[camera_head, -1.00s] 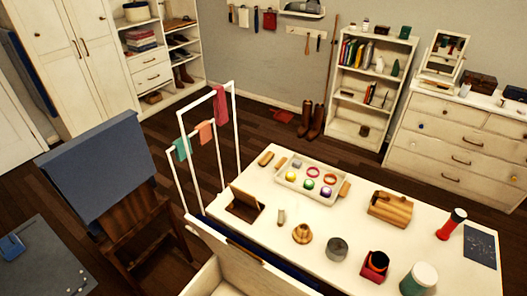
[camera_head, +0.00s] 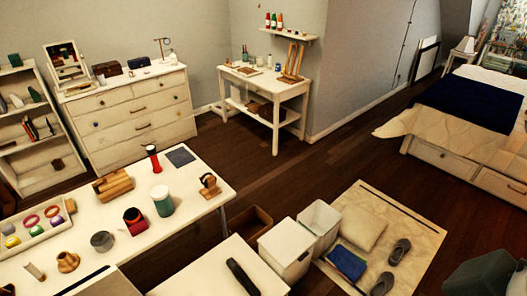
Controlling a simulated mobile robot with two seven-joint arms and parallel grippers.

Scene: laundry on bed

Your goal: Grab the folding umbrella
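A black, elongated object (camera_head: 242,278) lies on a white top at the bottom centre of the head view. It looks like a folding umbrella, closed, but I cannot be sure at this size. Neither of my grippers is in view, and nothing is seen touching the black object.
Dark floor is clear toward the bed (camera_head: 455,150).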

